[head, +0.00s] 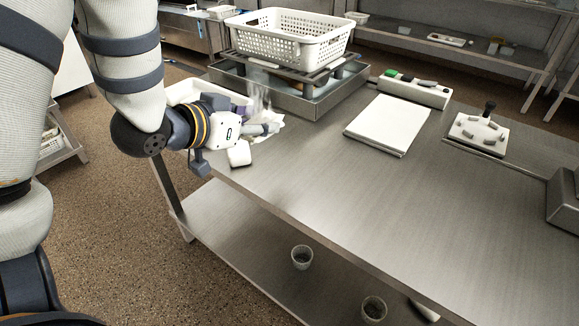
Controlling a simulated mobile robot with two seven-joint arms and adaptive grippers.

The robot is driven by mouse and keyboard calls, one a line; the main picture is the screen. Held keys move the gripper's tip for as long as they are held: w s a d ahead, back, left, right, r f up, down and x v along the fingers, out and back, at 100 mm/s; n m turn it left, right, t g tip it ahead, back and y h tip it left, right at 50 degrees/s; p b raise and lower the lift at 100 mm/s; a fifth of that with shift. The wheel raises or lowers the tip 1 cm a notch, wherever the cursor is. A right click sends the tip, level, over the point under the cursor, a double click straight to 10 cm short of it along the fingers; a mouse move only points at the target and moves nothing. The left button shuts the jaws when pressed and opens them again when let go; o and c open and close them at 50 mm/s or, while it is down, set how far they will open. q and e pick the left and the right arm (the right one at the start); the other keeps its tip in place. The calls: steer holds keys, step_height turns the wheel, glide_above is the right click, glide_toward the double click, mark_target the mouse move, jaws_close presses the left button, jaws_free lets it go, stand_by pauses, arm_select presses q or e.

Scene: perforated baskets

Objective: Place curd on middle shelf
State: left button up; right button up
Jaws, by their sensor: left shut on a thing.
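My left gripper (268,128) reaches in over the left end of the steel table, low above its top. It is shut on a small pale item (263,136) at its fingertips, mostly hidden by the hand; I cannot tell for sure that it is the curd. A small white tub-like block (239,154) shows just below the hand, near the table's front edge. The lower shelf (245,240) under the table is in view. Which shelf counts as the middle one cannot be told here. My right gripper is out of view.
A white perforated basket (290,38) stands on a rack behind the hand, and a white tray (192,91) lies beside it. A white board (388,125) and a slicer-like plate (478,134) lie rightward. Cups (302,257) stand below. The table's front middle is clear.

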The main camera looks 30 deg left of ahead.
arm_select(q)
steer(key=shift+s, duration=0.2)
steer(key=f+b+x, duration=0.1)
steer(key=b+x, duration=0.1)
steer(key=x, duration=0.8)
steer(key=b, duration=0.2)
glide_above(294, 153)
steer(key=f, duration=0.4)
steer(key=shift+s+a, duration=0.1)
steer(key=shift+s, duration=0.15)
steer(key=f, duration=0.2)
steer(key=f+b, duration=0.1)
steer(key=f, duration=0.1)
steer(key=shift+w, duration=0.3)
steer(key=shift+r, duration=0.25)
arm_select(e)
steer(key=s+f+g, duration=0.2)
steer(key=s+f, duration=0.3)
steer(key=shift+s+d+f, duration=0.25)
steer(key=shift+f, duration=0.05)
arm_select(q)
steer(key=shift+f, duration=0.2)
steer(key=o, duration=1.3)
steer(key=shift+c, duration=0.2)
